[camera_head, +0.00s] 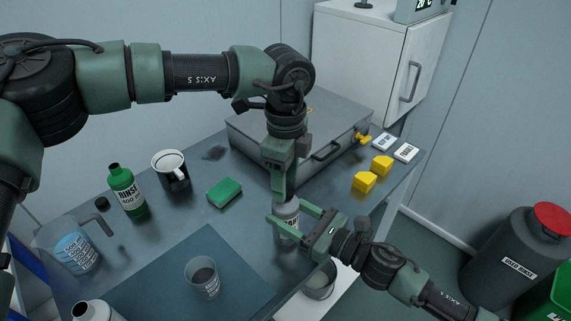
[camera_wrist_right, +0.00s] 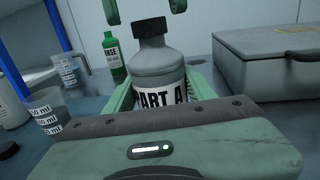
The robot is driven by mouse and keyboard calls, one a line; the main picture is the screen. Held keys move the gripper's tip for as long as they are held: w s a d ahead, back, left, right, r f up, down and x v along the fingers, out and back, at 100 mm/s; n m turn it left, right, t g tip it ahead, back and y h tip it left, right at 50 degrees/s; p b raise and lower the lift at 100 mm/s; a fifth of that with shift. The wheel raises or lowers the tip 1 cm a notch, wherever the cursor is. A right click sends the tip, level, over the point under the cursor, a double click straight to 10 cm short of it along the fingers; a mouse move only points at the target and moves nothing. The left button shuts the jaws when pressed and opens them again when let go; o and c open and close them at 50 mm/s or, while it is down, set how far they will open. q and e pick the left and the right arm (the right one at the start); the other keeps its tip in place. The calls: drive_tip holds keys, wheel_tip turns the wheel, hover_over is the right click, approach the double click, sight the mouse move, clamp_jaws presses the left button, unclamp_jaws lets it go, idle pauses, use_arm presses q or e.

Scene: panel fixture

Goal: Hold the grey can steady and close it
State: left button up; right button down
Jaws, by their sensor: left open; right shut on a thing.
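The grey can (camera_head: 288,217) stands upright near the table's front edge, its label partly reading "PART A" in the right wrist view (camera_wrist_right: 158,88). A black cap (camera_wrist_right: 151,29) sits on its neck; I cannot tell whether it is tight. My right gripper (camera_head: 289,222) is shut around the can's body, one finger on each side. My left gripper (camera_head: 281,188) points down over the can. In the right wrist view its two fingertips (camera_wrist_right: 144,8) are apart, above the cap and not touching it. In the head view the left gripper hides the cap.
A large grey case (camera_head: 243,137) lies behind the can. A green sponge (camera_head: 224,190), a mug (camera_head: 172,171), a green rinse bottle (camera_head: 127,192) and a loose black cap (camera_head: 102,203) are to the left. A clear cup (camera_head: 203,279) stands on the dark mat (camera_head: 150,292).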

use_arm(q)
drive_tip(key=shift+f, duration=0.8)
clamp_jaws()
